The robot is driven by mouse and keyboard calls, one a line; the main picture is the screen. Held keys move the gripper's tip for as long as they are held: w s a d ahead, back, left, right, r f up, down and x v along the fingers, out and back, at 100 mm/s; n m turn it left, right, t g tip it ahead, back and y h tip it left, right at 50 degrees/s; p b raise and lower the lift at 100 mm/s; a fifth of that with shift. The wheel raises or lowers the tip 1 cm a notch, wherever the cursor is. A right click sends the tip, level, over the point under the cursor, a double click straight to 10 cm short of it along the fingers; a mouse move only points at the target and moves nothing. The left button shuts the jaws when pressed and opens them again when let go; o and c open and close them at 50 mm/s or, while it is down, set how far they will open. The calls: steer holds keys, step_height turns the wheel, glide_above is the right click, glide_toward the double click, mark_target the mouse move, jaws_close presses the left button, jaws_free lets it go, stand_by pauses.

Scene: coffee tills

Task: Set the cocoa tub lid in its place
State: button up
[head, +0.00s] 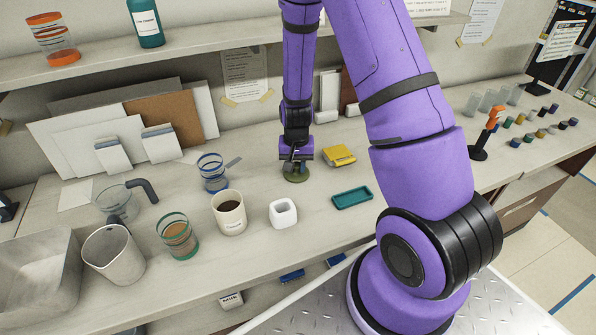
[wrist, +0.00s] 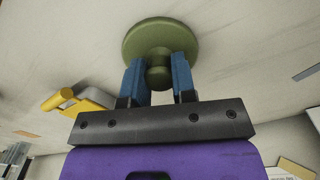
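The olive-green round lid (head: 296,175) with a knob is at or close to the counter, behind the white square cup; I cannot tell whether it touches the counter. In the wrist view the lid (wrist: 160,38) fills the space beyond my fingers. My gripper (wrist: 160,78) has its blue fingers against both sides of the knob. In the head view my gripper (head: 296,160) points down over the lid. A clear jar (head: 178,240) with green bands and brown contents stands open at front left. A cream labelled tub (head: 229,218) with dark contents stands open right of it.
A white square cup (head: 283,213), a teal tray (head: 352,198) and a yellow object (head: 339,155) are near my gripper. Bare counter lies between cup and tray.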

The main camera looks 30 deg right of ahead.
mark_target(297, 165)
steer(key=shift+c, duration=0.6)
steer(key=shift+r, duration=1.65)
steer(key=shift+s, duration=0.1)
